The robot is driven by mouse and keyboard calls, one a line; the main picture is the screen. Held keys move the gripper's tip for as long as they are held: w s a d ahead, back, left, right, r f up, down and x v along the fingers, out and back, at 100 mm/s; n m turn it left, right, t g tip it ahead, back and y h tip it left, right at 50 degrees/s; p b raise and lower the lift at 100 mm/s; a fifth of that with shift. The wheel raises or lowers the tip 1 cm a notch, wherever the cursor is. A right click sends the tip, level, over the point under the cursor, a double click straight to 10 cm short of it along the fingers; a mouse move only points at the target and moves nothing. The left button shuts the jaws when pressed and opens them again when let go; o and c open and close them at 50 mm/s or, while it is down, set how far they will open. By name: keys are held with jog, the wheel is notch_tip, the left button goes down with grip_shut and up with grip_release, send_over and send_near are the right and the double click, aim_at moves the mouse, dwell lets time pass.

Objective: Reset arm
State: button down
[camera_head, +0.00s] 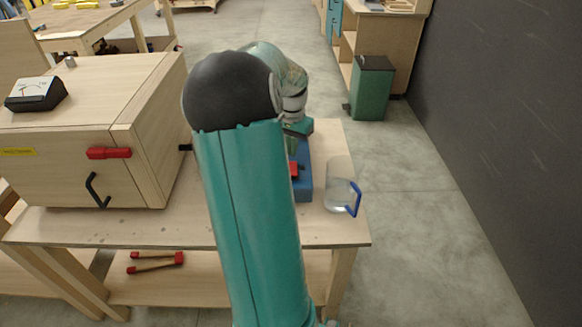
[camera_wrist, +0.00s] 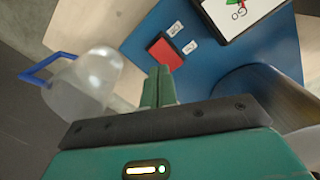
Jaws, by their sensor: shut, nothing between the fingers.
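My gripper (camera_wrist: 160,74) shows in the wrist view with its two green fingers close together, shut and empty. The fingertips point toward a red square (camera_wrist: 165,50) on a blue board (camera_wrist: 140,40); I cannot tell whether they touch it. In the head view my teal arm rises through the middle and bends over the wooden table (camera_head: 335,232). It hides most of my gripper there and part of the blue board (camera_head: 304,180).
A clear jug (camera_head: 339,182) with a blue handle stands right of the board, near the table's right edge. A large wooden box (camera_head: 60,150) with a red handle and a black handle stands left. A green bin (camera_head: 371,90) stands beyond. Open floor lies right.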

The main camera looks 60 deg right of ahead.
dwell(0.4)
jog(key=w+a+r+n+t, duration=0.1)
jog(key=w+a+r+n, duration=0.25)
jog(key=a, duration=0.45)
jog(key=w+a+r+n+t, duration=0.1)
jog(key=w+a+r+n, duration=0.2)
jog(key=a, duration=0.5)
jog(key=w+a+r+n+t, duration=0.1)
jog(key=w+a+r+n, duration=0.15)
jog(key=w+a, duration=0.4)
jog(key=s+a+r+n+t, duration=0.1)
jog(key=s+a+n, duration=0.2)
jog(key=a, duration=0.6)
jog(key=s+a+r+n, duration=0.1)
jog(key=s+a+n, duration=0.2)
jog(key=a, duration=0.5)
jog(key=s+a+r+n+t, duration=0.1)
jog(key=s+a+n, duration=0.2)
jog(key=a, duration=0.6)
jog(key=shift+a+n+t, duration=0.3)
jog(key=shift+s+a, duration=0.1)
jog(key=shift+s, duration=0.2)
